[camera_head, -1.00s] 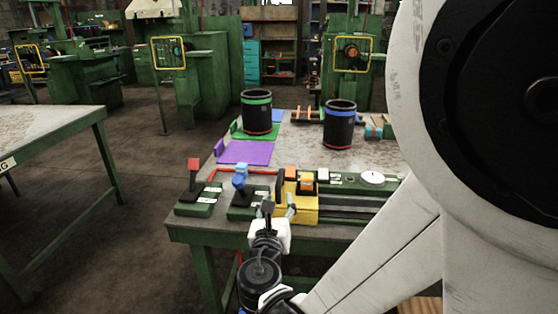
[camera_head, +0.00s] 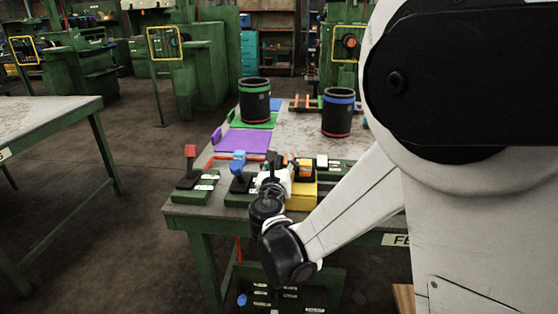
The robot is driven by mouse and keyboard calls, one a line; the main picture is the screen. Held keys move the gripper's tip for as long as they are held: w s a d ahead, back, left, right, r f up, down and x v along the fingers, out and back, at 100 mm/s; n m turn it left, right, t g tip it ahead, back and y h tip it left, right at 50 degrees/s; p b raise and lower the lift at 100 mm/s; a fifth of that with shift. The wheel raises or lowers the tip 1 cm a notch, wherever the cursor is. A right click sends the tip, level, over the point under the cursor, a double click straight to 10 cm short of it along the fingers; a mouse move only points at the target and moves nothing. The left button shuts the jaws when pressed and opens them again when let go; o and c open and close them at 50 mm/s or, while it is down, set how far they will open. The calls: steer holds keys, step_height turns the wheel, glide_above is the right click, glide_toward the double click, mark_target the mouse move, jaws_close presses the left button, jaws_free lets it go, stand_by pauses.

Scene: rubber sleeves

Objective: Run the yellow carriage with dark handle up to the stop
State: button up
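The yellow carriage (camera_head: 303,194) sits on a green rail fixture near the front edge of the table, with orange blocks (camera_head: 304,168) on top. My gripper (camera_head: 279,180) is at the carriage's left side, overlapping it in this view. The carriage's dark handle cannot be made out behind my gripper and wrist. Whether the fingers touch the carriage, or are open or shut, is too small to tell. The rail right of the carriage is mostly hidden by my arm, and no stop can be picked out.
Left of the carriage stand a red-topped lever (camera_head: 190,165) and a blue-topped lever (camera_head: 238,165) on green bases. A black sleeve with a green band (camera_head: 255,103) and one with a blue band (camera_head: 338,115) stand behind. A purple mat (camera_head: 243,142) lies flat.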

steer(key=shift+w, duration=0.35)
steer(key=shift+c, duration=0.2)
jaws_close()
steer(key=shift+d, duration=0.15)
